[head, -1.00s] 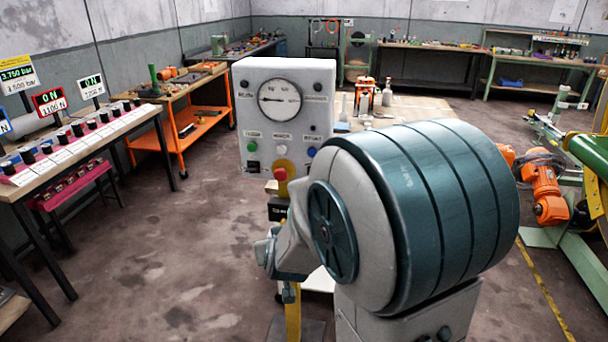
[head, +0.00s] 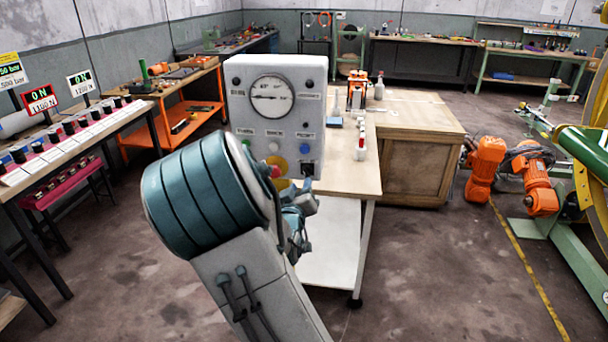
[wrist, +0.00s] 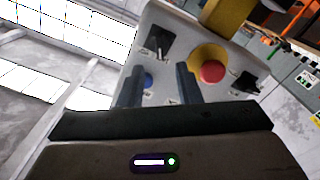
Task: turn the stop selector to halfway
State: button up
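The grey control box (head: 314,75) stands on a bench, with a round gauge (head: 271,97) above a row of lamps or buttons. A black selector (head: 307,169) sits low on its right side. In the wrist view, turned over, that black selector (wrist: 160,45) lies just beyond my fingers, near the blue button (wrist: 148,80). A second black selector (wrist: 245,83) is across the red button (wrist: 212,72). The labels are too small to read, so I cannot tell which is the stop selector. My gripper (wrist: 158,70) is open and empty, facing the panel; my arm partly hides it in the head view.
The red button on its yellow base sticks out between the two selectors, close to my fingers. A wooden cabinet (head: 415,165) stands right of the box. A bench of switches (head: 75,145) is on the left. Open floor (head: 430,270) lies at front right.

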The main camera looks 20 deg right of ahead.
aim_at(304, 173)
jog(key=x, duration=0.6)
jog(key=shift+w+d+p, duration=0.3)
jog(key=shift+p, duration=0.05)
jog(key=c, duration=0.6)
